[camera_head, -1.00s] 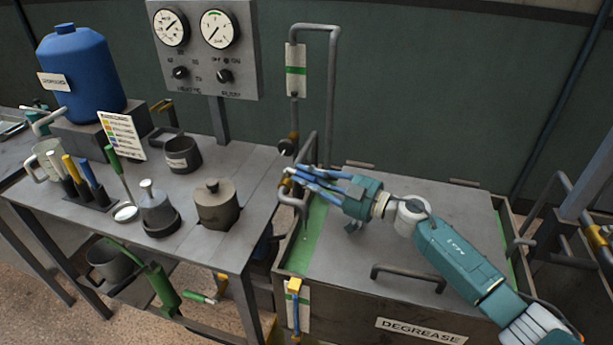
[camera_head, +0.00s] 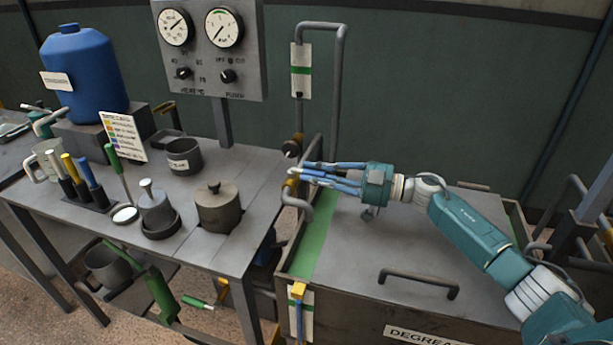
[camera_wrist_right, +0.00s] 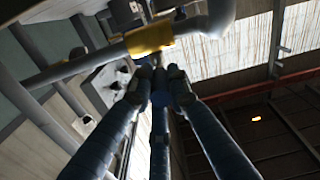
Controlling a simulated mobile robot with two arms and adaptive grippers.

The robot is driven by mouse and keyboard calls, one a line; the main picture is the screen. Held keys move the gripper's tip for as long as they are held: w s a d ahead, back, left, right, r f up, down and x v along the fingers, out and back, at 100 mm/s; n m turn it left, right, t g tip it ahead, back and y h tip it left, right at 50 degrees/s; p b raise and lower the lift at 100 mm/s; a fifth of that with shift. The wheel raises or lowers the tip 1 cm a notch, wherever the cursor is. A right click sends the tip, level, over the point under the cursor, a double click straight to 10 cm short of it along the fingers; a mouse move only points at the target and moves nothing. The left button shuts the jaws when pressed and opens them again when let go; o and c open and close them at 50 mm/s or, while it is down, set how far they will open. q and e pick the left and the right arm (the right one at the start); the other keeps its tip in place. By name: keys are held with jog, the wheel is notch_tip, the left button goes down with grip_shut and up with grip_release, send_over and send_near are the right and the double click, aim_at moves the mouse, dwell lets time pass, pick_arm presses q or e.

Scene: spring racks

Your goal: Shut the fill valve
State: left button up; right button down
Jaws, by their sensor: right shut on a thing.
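The fill valve (camera_head: 291,186) has a yellow body and sits on the grey pipe at the tank's back left corner. In the right wrist view its yellow body (camera_wrist_right: 150,40) is on a pipe just past the fingertips. My right gripper (camera_head: 303,173) reaches it from the right, with its blue fingers drawn together on the valve's handle. The fingers hide most of the handle, so its exact angle cannot be told. In the right wrist view the fingertips (camera_wrist_right: 160,88) meet close below the yellow body. My left gripper is not in view.
The grey tank (camera_head: 420,338) labelled DEGREASE has a lid with a bar handle (camera_head: 418,283). Another yellow valve with a blue lever (camera_head: 298,312) is on its front. The bench (camera_head: 225,265) at left holds pots and tools. A gauge panel (camera_head: 210,50) stands behind.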

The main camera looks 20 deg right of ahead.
jog(key=c, duration=1.6)
grip_release()
jog(key=shift+c, duration=0.2)
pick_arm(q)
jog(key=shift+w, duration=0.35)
pick_arm(e)
jog(key=shift+s+d, duration=0.1)
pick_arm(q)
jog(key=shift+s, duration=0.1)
pick_arm(e)
jog(key=v, duration=1.1)
jog(key=shift+s+d, duration=0.3)
